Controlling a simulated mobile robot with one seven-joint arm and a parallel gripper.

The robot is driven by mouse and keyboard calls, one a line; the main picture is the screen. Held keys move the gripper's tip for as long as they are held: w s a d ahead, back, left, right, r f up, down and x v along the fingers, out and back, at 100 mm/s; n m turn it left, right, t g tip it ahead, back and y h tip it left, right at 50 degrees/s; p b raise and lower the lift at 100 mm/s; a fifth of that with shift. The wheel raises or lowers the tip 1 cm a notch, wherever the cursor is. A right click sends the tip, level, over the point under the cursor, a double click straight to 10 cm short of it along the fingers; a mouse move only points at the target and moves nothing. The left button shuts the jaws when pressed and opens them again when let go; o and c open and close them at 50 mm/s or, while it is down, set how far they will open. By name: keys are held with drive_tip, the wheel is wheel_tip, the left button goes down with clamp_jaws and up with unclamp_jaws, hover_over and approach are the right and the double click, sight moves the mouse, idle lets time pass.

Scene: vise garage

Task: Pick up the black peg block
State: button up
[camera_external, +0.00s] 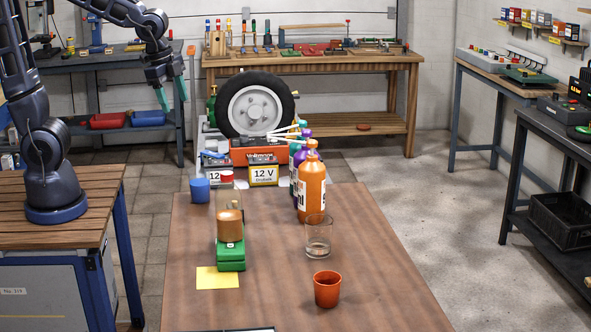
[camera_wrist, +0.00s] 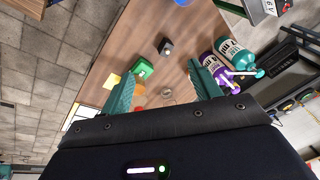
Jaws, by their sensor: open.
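A small dark block (camera_wrist: 165,46), apparently the black peg block, stands on the brown table in the wrist view. It is too small there to make out a peg clearly. I cannot pick it out in the external view. My gripper (camera_external: 172,94) is open and empty, high up at the upper left of the external view, well away from the table. In the wrist view its two green fingers (camera_wrist: 165,82) are spread wide apart, and the dark block appears beyond the gap between them.
The table (camera_external: 270,250) holds a green-based object with an amber top (camera_external: 231,256), a yellow note (camera_external: 218,278), a clear glass (camera_external: 318,242), an orange-red cup (camera_external: 327,289), a blue cup (camera_external: 200,189) and bottles (camera_external: 311,190). Batteries (camera_external: 264,172) and a wheel stand behind.

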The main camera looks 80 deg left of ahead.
drive_tip(key=w+d+f+m+g, duration=0.1)
drive_tip(key=w+f+m, duration=0.2)
drive_tip(key=w+f, duration=0.2)
drive_tip(key=w+d+f+m, duration=0.1)
drive_tip(key=w+f+m, duration=0.2)
drive_tip(key=f, duration=0.6)
drive_tip(key=w+d+f+m+g, duration=0.1)
drive_tip(key=w+f+m, duration=0.3)
drive_tip(key=w+f, duration=0.3)
drive_tip(key=shift+d+g, duration=0.3)
drive_tip(key=shift+d, duration=0.05)
drive_tip(key=shift+w+f, duration=0.15)
drive_tip(key=shift+f, duration=5.4)
drive_tip(key=c, duration=1.1)
